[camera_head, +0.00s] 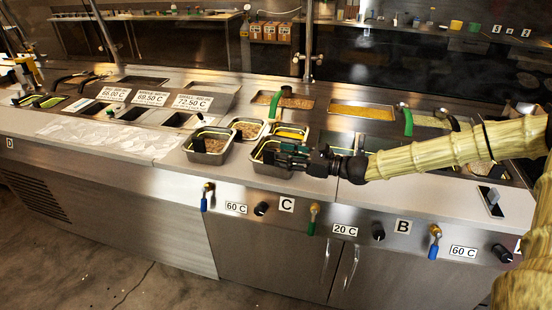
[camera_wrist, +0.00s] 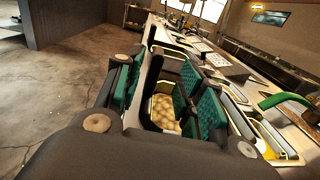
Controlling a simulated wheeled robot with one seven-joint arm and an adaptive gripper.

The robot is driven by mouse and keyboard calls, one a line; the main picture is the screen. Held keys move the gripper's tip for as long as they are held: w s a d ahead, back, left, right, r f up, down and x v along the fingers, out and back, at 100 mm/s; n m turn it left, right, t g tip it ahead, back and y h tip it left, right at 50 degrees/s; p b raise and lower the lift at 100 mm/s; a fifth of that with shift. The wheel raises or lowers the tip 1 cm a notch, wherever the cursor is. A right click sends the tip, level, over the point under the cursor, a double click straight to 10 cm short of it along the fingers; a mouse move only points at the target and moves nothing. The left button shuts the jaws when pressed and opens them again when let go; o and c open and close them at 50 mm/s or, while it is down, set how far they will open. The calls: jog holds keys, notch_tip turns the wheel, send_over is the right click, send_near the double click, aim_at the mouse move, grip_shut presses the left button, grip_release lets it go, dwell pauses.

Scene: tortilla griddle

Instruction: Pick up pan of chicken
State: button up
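A small steel pan with tan, lumpy contents, which looks like the pan of chicken (camera_head: 262,166), stands at the front right of a group of small pans on the counter. My gripper (camera_head: 284,157) reaches over it from the right and hides much of its inside. In the wrist view the tan contents (camera_wrist: 160,107) show between the green-padded fingers of my gripper (camera_wrist: 160,90). The fingers are apart. One finger is on the outer side of the pan's near wall and the other is over the inside. Whether either pad touches the wall is unclear.
Close by stand a pan of brownish food (camera_head: 209,146), another filled pan (camera_head: 247,128) and a pan with yellow contents (camera_head: 290,132). A green handle (camera_head: 408,122) rises behind my arm. The counter's front strip (camera_head: 225,178) is clear.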

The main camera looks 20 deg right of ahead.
aim_at(270, 149)
jog(key=shift+w+a, duration=0.1)
jog(key=shift+a, duration=0.05)
jog(key=shift+w+a+r+p, duration=0.2)
jog(key=shift+w+a+p, duration=0.2)
jog(key=shift+a, duration=0.25)
jog(key=shift+w+a+r+p, duration=0.15)
jog(key=shift+w+a+p, duration=0.2)
jog(key=shift+a, duration=0.25)
jog(key=shift+w+a+r+p, duration=0.2)
jog(key=shift+w+a+p, duration=0.2)
jog(key=shift+a, duration=0.25)
jog(key=shift+w+f, duration=0.1)
grip_shut()
